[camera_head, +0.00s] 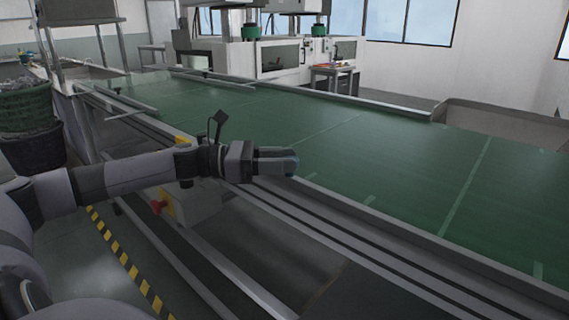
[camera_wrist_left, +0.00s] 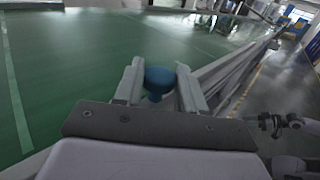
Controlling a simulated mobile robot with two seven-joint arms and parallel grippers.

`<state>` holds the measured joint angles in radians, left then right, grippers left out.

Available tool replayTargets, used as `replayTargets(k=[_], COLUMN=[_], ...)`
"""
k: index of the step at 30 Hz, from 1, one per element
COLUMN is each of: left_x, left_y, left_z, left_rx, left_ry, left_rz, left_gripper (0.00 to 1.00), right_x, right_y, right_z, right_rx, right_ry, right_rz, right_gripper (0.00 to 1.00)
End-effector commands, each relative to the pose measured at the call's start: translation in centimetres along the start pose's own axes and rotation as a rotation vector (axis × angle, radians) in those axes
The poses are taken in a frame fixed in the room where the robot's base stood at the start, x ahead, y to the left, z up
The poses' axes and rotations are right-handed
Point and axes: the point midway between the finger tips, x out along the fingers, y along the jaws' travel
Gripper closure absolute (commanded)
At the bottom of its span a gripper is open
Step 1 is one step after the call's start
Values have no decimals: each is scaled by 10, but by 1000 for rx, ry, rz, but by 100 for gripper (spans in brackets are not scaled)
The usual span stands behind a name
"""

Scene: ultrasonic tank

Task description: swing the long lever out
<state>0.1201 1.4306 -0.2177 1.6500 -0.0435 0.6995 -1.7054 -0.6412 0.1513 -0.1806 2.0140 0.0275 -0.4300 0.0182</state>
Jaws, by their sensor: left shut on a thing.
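A blue round knob (camera_wrist_left: 158,78) sits between the two fingers of my left gripper (camera_wrist_left: 160,88) in the left wrist view. The same gripper (camera_head: 288,162) is at the near edge of the green belt in the head view, shut on the knob, with only a sliver of blue showing at the fingertips. A long lever shaft cannot be made out; the fingers and wrist hide what is below the knob. What looks like part of my right arm with its gripper (camera_wrist_left: 278,123) shows small at the right of the left wrist view, and its jaws are unclear.
The wide green belt (camera_head: 400,180) fills the middle, with a metal rail along its near side. A box with a red button (camera_head: 160,205) stands below my left forearm. Yellow-black floor tape (camera_head: 125,262) runs at lower left. White machines (camera_head: 270,58) stand behind.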

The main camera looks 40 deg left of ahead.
Motion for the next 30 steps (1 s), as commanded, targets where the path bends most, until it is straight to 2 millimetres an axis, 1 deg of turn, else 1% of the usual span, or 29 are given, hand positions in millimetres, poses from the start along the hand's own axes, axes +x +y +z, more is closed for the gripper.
replayTargets(k=[1,11,12,13,14,23,30], left_x=[0,0,0,0,0,0,-7], left_y=[-4,-4,-5,-4,-4,-3,-2], left_z=[-1,-2,-2,-2,-2,-1,-1], left_rx=[-3,-4,-4,-4,-4,-2,-6], left_ry=[1,4,4,4,4,3,8], left_rz=[-14,-17,-18,-17,-16,-11,-8], left_gripper=[100,100,51,41,37,37,37], right_x=[0,0,0,0,0,0,-4], right_y=[0,2,2,2,2,2,1], right_z=[0,-1,-2,-2,-2,-3,-9], right_rx=[-1,-1,-1,-1,-1,2,8], right_ry=[1,2,3,3,4,5,10], right_rz=[0,2,3,3,4,5,6], right_gripper=[57,57,57,57,57,57,57])
